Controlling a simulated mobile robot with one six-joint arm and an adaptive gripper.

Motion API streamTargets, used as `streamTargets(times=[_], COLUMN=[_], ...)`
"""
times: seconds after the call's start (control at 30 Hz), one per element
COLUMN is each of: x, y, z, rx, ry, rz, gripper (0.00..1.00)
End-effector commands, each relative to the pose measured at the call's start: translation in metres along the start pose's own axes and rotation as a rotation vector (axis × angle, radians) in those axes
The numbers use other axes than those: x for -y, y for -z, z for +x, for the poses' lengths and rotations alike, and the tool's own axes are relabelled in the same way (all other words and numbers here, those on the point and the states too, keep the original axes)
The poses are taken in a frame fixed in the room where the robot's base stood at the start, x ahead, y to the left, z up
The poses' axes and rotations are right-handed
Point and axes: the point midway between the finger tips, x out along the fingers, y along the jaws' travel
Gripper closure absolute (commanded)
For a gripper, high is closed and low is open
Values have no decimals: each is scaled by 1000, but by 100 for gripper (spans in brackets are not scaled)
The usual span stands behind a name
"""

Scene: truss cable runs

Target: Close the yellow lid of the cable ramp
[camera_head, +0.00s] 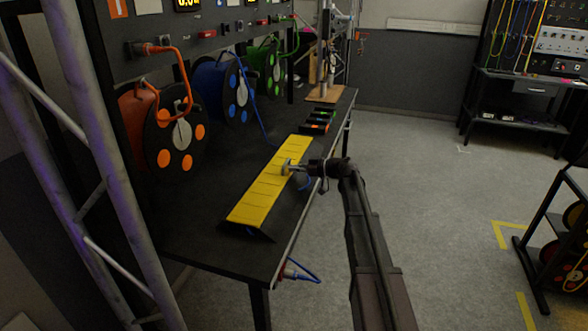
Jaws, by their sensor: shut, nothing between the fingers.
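The cable ramp's yellow lid (256,201) is a long segmented strip running lengthwise along the black table. The ramp's black body (262,236) shows at the near end and along the right side of the lid. I cannot tell from this view whether the lid lies flush or is slightly raised. My gripper (286,167) is shut and empty. It reaches in from the right, with its fingertips over the middle of the lid; whether they touch it is unclear. My gripper and wrist hide a small part of the lid and the ramp's right side.
Orange (174,135), blue (228,90) and green (272,70) cable reels stand along the table's back. A blue cable (303,184) shows beside my wrist and hangs below the table edge. Small coloured connectors (317,122) lie beyond the ramp. Open floor (430,190) lies right.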

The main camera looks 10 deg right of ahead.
Motion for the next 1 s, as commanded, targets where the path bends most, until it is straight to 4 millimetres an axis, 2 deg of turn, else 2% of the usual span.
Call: streamTargets(times=[0.03, 0.3, 1.0], x=[0, 0, 2], y=[-7, -16, -15], z=[0, 0, 0], rx=[0, 1, 6], ry=[0, 0, 3], rz=[0, 0, -1], gripper=[100, 100, 100])
